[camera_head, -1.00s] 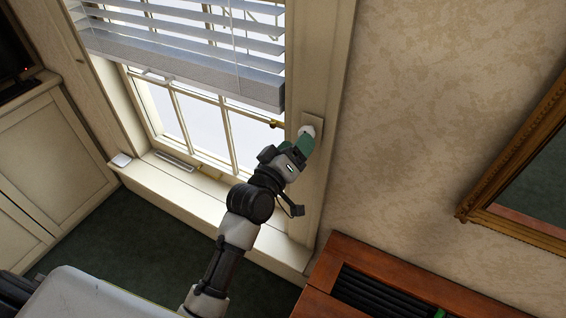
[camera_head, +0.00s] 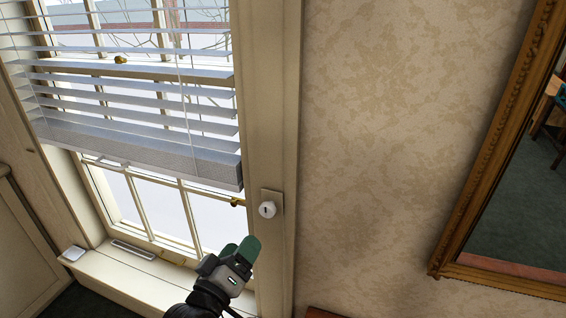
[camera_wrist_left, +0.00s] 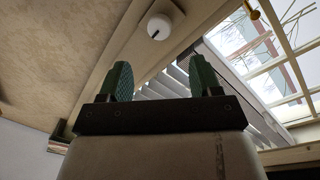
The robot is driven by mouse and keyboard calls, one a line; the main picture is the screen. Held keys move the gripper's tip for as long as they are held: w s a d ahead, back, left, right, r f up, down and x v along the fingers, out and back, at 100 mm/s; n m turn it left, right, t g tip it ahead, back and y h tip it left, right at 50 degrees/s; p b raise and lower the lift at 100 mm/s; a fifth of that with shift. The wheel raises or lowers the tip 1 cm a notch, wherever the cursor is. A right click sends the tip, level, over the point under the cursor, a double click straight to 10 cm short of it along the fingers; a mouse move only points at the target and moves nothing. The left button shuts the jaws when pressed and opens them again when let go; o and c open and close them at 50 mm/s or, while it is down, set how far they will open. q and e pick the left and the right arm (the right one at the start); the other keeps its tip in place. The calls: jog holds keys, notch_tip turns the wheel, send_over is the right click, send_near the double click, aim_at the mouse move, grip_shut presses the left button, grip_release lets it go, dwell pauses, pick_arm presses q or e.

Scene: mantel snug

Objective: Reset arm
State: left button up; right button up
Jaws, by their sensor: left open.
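My left gripper (camera_head: 240,250) is in front of the right side of the window frame, below a white round knob (camera_head: 267,209) on a beige plate. In the left wrist view its two green fingers (camera_wrist_left: 158,82) stand apart with nothing between them. The knob also shows there (camera_wrist_left: 160,26), beyond the fingertips and apart from them. My right gripper is in neither view.
A window with partly lowered white blinds (camera_head: 130,140) fills the left. A small white object (camera_head: 73,253) sits on the sill (camera_head: 130,285). A gold-framed mirror (camera_head: 470,190) hangs on the right. The patterned wall between is bare.

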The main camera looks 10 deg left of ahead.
pick_arm(q)
jog(key=s+f+m+g+y, duration=0.1)
jog(key=s+f+g, duration=0.15)
jog(key=f, duration=0.95)
jog(key=s+f+m+g+y, duration=0.1)
jog(key=s+f+g, duration=0.15)
jog(key=f, duration=1.05)
jog(key=s+f+m+g+y, duration=0.15)
jog(key=f+g, duration=0.25)
jog(key=f, duration=0.8)
jog(key=s+a+f+m+g+b, duration=0.1)
jog(key=s+a+f+g, duration=0.1)
jog(key=s+f, duration=0.65)
jog(key=s+a+f+m+g, duration=0.2)
jog(key=s+a+f+g, duration=0.1)
jog(key=s+f, duration=0.55)
jog(key=s+a+f+m+g, duration=0.1)
jog(key=s+f, duration=0.1)
jog(key=s, duration=0.6)
jog(key=s+a+f+m+g+y, duration=0.1)
jog(key=s+a+f+g, duration=0.1)
jog(key=s, duration=0.6)
jog(key=shift+s+a+f, duration=0.3)
jog(key=shift+f, duration=0.35)
